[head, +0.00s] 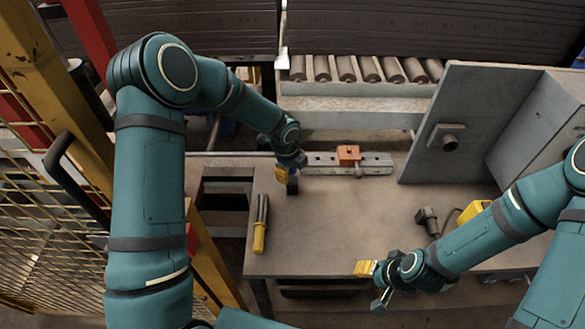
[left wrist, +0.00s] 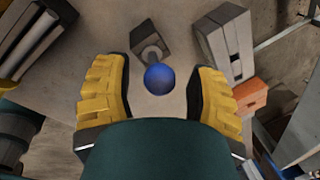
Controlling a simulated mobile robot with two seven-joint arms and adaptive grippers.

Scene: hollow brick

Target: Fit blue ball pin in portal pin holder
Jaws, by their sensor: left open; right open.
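The blue ball of the pin (left wrist: 159,79) lies between the two open yellow-padded fingers of my left gripper (left wrist: 156,95) in the left wrist view, with a visible gap on both sides. A grey stem runs from behind the ball to a dark grey block (left wrist: 147,38). In the head view my left gripper (head: 287,176) is low over the table's back left part, and the ball is not clearly seen there. My right gripper (head: 372,280) is open and empty near the front edge. I cannot tell for sure which part is the portal pin holder.
An orange block (head: 348,154) sits on a metal rail (head: 377,163) at the back. A large grey plate (head: 468,115) with a round fitting stands at right. A yellow-handled tool (head: 260,235) lies at left. A dark device (head: 427,217) is beyond my right gripper. The table's middle (head: 335,220) is clear.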

